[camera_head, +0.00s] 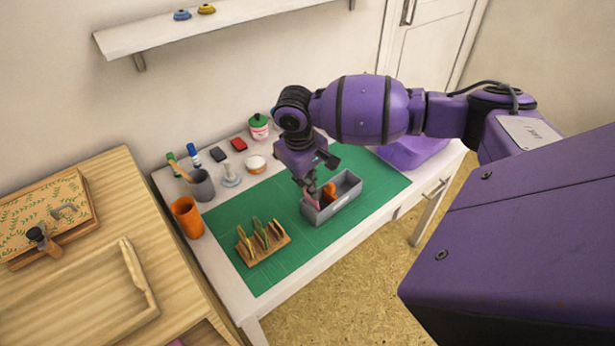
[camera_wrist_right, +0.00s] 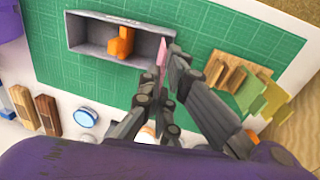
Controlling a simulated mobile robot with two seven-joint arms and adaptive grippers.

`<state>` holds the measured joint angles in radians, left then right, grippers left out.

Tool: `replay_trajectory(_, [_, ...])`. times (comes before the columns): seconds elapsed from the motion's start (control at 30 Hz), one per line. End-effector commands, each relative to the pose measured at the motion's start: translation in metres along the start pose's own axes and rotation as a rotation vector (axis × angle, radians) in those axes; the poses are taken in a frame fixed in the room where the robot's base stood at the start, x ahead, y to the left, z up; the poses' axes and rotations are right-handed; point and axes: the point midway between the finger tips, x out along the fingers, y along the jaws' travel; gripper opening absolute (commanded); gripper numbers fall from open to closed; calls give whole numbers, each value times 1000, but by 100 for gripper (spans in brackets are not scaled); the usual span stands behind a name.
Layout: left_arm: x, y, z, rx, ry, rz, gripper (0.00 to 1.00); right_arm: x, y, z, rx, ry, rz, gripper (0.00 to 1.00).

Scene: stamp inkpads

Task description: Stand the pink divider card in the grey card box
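The grey card box (camera_head: 346,203) stands on the green mat and also shows in the right wrist view (camera_wrist_right: 87,36). My right gripper (camera_head: 311,186) points down over the left end of the box in the head view. It is closed on the pink divider card (camera_wrist_right: 163,52), which also shows as a thin pink strip in the head view (camera_head: 311,200). The card is upright at one end of the box, and its lower edge is hidden, so I cannot tell whether it touches the floor of the box. My left gripper is not in view.
An orange piece (camera_wrist_right: 122,43) stands inside the box. A wooden rack (camera_head: 264,249) with yellow and green cards is nearby on the mat. An orange cup (camera_head: 187,218), a grey cup (camera_head: 202,186) and inkpads (camera_head: 239,144) line the back and left. The mat's front right is clear.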

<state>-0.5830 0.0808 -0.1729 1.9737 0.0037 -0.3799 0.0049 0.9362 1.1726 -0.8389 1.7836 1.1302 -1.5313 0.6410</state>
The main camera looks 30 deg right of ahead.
Motion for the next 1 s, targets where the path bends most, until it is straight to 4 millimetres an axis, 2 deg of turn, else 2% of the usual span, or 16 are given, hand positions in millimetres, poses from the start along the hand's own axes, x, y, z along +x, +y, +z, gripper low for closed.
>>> replay_trajectory(0.4, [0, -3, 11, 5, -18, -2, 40, 35, -6, 1, 0, -4, -1, 0])
replay_trajectory(0.93, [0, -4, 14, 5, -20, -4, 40, 43, -6, 1, 0, -3, -1, 0])
replay_trajectory(1.0, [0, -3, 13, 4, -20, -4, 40, 43, -6, 1, 0, -3, -1, 12])
